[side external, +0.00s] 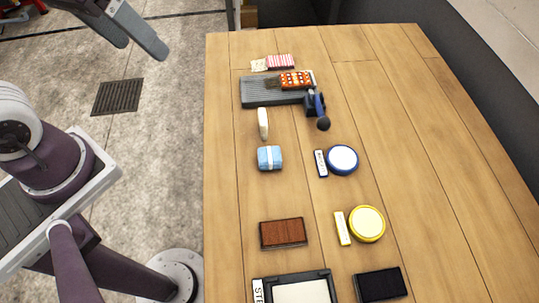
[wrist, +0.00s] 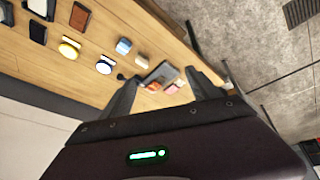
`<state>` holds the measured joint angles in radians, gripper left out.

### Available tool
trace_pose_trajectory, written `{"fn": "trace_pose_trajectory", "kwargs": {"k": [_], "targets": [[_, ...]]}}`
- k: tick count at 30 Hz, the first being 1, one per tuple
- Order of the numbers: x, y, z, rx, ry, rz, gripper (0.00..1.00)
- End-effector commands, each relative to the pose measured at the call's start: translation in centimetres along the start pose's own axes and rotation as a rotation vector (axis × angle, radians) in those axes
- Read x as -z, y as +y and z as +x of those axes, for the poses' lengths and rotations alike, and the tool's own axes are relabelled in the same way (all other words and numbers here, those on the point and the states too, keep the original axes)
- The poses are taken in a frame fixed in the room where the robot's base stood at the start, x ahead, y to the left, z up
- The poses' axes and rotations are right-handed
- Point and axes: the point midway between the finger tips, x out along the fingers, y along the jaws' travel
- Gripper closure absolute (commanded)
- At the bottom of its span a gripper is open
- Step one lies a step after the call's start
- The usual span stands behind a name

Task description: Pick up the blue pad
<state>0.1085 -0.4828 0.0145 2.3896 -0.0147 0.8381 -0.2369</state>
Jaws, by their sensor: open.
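My gripper (side external: 128,28) is open and empty, high at the upper left, off the table and far from both.
The table (side external: 400,120) also holds a yellow disc (side external: 367,223), a brown block (side external: 283,233), a black pad (side external: 380,284), a dark-framed tray (side external: 325,281) and a grey ribbed tray (side external: 262,92) with a red patterned item on it. The table's right side is clear.

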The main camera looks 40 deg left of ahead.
Motion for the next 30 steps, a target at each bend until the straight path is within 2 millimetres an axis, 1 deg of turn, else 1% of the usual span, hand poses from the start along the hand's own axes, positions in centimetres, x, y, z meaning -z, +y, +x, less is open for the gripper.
{"fn": "trace_pose_trajectory", "kwargs": {"k": [1, 2, 3, 5, 6, 7, 8, 9, 12, 15, 17, 23, 27, 30], "targets": [[1.5, 1.6, 1.8, -0.004, -0.065, -0.06, 0.29], [2.3, 2.7, 3.1, -0.003, -0.098, -0.11, 0.29], [3.2, 4.3, 5.0, 0.004, -0.141, -0.176, 0.29], [4.1, 6.7, 8.4, 0.029, -0.199, -0.27, 0.29], [4.2, 8.2, 10.8, 0.053, -0.233, -0.332, 0.29], [4.1, 9.3, 12.7, 0.073, -0.255, -0.376, 0.29], [3.9, 10.3, 14.5, 0.094, -0.274, -0.417, 0.29], [3.4, 11.5, 16.7, 0.122, -0.293, -0.465, 0.29], [1.9, 13.5, 21.2, 0.184, -0.321, -0.556, 0.29], [0.8, 14.4, 23.7, 0.219, -0.329, -0.608, 0.29], [0.3, 14.6, 24.5, 0.23, -0.332, -0.623, 0.29], [-0.9, 14.2, 27.0, 0.234, -0.333, -0.628, 0.29], [-2.2, 13.8, 29.4, 0.234, -0.333, -0.627, 0.29], [-2.5, 13.7, 30.5, 0.232, -0.331, -0.627, 0.29]]}}
